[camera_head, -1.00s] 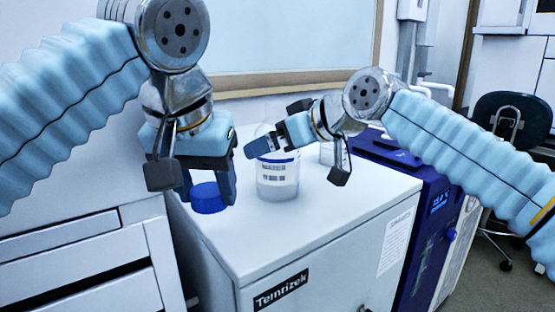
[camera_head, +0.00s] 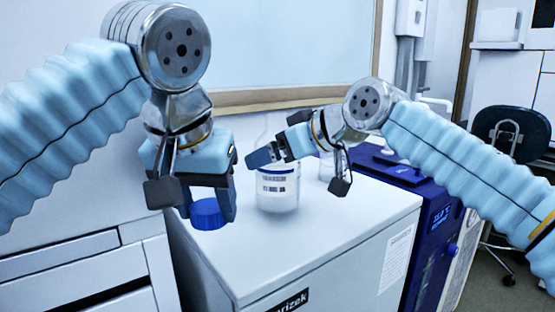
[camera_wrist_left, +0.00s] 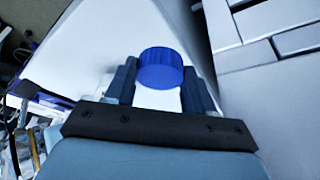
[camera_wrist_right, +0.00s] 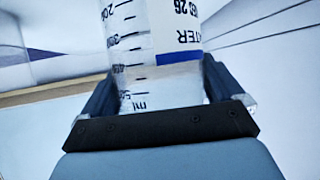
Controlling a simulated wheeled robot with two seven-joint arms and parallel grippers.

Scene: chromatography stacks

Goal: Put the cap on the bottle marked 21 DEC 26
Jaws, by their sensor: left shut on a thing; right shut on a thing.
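A blue ridged cap (camera_head: 207,215) is held between the fingers of my left gripper (camera_head: 208,200), at the left edge of the cabinet top. The cap shows clearly between the two fingers in the left wrist view (camera_wrist_left: 161,70). A clear bottle with a white label (camera_head: 278,188) is upright to the right of the cap. My right gripper (camera_head: 268,153) is shut on it from above right and hides part of its upper end. In the right wrist view the bottle (camera_wrist_right: 155,45) shows volume marks and label text ending in "26"; the full date cannot be read.
The white cabinet top (camera_head: 340,215) is bare at the front and right. Another clear vessel (camera_head: 327,168) stands behind my right gripper. A dark blue instrument (camera_head: 425,220) adjoins the cabinet on the right. A wall and framed panel (camera_head: 285,50) are behind.

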